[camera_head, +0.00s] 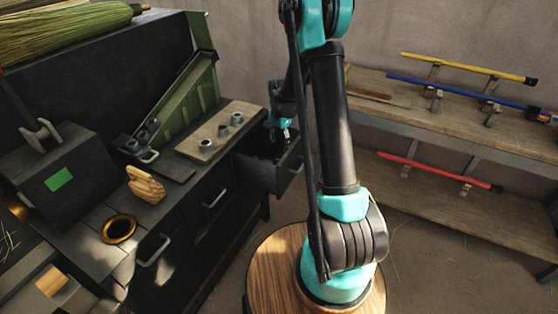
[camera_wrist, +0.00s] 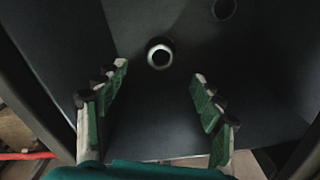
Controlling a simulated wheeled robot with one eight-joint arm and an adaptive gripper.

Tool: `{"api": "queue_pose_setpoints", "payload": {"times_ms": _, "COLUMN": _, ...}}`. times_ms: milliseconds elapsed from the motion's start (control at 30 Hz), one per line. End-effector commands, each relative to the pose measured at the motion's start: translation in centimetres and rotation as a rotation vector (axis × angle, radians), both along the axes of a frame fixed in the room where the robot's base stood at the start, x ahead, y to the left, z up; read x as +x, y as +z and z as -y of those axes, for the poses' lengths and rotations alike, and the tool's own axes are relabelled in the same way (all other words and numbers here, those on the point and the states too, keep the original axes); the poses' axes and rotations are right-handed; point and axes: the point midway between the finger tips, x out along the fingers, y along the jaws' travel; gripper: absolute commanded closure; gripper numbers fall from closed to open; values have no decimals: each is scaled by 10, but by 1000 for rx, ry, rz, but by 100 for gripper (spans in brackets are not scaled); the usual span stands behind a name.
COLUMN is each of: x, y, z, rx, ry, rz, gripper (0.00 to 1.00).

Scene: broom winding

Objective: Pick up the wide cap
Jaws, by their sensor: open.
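The open drawer (camera_head: 262,178) extends from the dark cabinet in the head view. My gripper (camera_head: 283,133) hangs over it at the end of my arm. In the wrist view, my gripper (camera_wrist: 159,72) is open, with green finger pads spread apart and nothing between them. A small round cap with a pale rim and a dark centre (camera_wrist: 160,53) lies in the dark drawer just beyond the fingertips, near the middle of the gap. A second, darker round thing (camera_wrist: 223,9) shows at the upper right. I cannot tell which of them is the wide cap.
A wooden board (camera_head: 220,130) with several grey round fittings lies on the cabinet top beside the drawer. A green trough (camera_head: 184,95) stands behind it. The drawer walls surround the space near my gripper. Shelves with coloured broom handles (camera_head: 470,65) are at right.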

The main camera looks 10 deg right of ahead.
Motion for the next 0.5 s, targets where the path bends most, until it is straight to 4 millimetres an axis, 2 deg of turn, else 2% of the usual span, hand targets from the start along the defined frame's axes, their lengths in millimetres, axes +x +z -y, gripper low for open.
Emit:
{"api": "queue_pose_setpoints", "payload": {"times_ms": 267, "x": 0, "y": -19, "z": -1, "rx": 0, "ry": 0, "rz": 0, "gripper": 32}}
{"api": "queue_pose_setpoints", "payload": {"times_ms": 500, "x": -1, "y": -52, "z": -3, "rx": 0, "ry": 1, "rz": 0, "gripper": 32}}
